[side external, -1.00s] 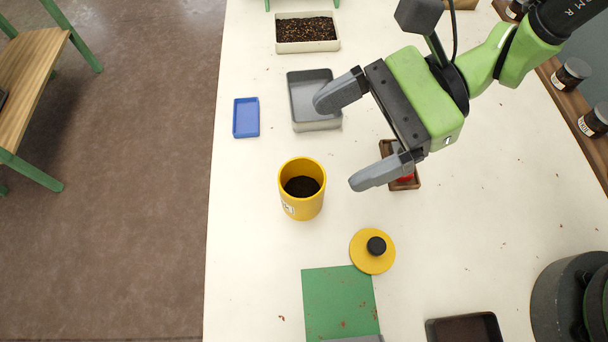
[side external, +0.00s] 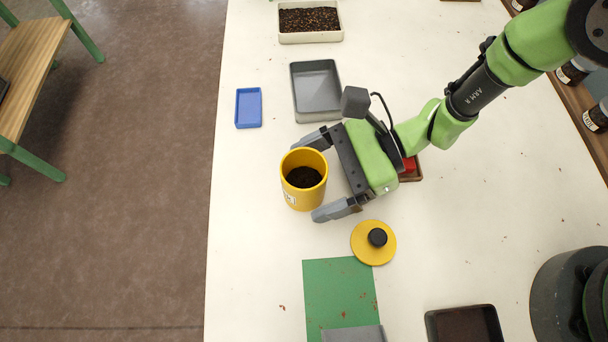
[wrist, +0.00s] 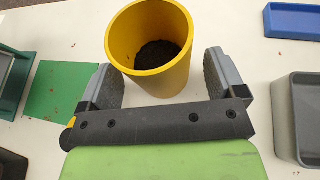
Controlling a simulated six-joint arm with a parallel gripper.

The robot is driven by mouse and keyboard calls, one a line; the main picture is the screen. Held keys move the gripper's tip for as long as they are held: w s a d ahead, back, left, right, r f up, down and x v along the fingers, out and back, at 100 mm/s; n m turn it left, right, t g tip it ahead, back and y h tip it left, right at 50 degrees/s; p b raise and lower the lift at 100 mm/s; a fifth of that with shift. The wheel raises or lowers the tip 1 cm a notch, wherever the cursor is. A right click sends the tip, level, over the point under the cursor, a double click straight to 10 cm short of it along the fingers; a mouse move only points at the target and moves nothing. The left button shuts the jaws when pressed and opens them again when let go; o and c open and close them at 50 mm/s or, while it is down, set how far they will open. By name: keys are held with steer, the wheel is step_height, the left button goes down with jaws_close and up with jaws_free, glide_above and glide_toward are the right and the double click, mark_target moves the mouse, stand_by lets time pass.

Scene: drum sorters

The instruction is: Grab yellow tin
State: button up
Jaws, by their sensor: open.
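The yellow tin (side external: 304,190) stands upright and lidless on the white table, with dark grains inside. It also shows in the wrist view (wrist: 155,80), directly ahead of my gripper. My gripper (side external: 322,176) is open and low, pointing left in the side view, with one finger on each side of the tin. In the wrist view the fingers (wrist: 160,82) flank the near part of the tin. Whether either finger touches it I cannot tell. The round yellow lid (side external: 373,251) with a black knob lies on the table below the gripper.
A grey tray (side external: 335,105) and a blue tray (side external: 248,108) lie beyond the tin. A green mat (side external: 340,292) lies nearer, with a dark tray (side external: 464,325) to its right. A white tray of dark grains (side external: 310,36) is at the back. The table left of the tin is clear.

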steer(key=shift+a, duration=0.1)
steer(key=shift+c, duration=0.4)
steer(key=c, duration=0.9)
steer(key=shift+c, duration=0.2)
steer(key=shift+r, duration=0.2)
